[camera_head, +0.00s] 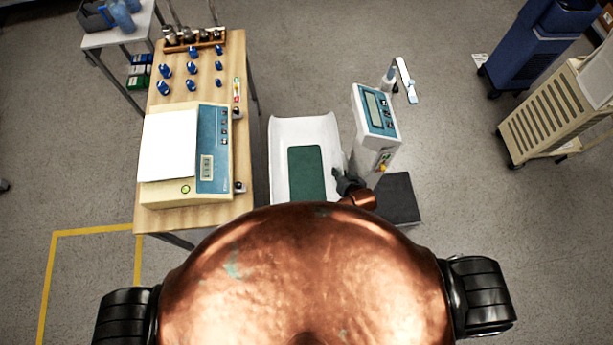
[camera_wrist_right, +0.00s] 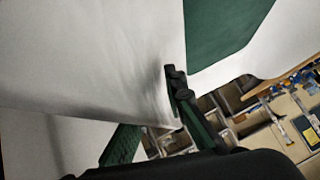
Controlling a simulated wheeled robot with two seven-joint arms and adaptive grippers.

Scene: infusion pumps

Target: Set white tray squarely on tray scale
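The white tray (camera_head: 282,135) is a wide curved pan with a dark green pad (camera_head: 306,172) on it, in the middle of the head view just right of the wooden table. My right gripper (camera_head: 346,184) is at its right near edge. In the right wrist view the gripper (camera_wrist_right: 170,105) has one dark finger against the white tray (camera_wrist_right: 90,60); the other finger is partly hidden behind the rim, and it looks closed on it. A scale with a display head (camera_head: 377,110) stands right of the tray. What lies under the tray is hidden. My left gripper is not in view.
A wooden table (camera_head: 222,90) on the left bears a cream device with a white top plate (camera_head: 168,145), and several blue-topped weights. A dark grey block (camera_head: 398,200) is right of my gripper. A beige cart (camera_head: 550,115) stands far right. The floor between is clear.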

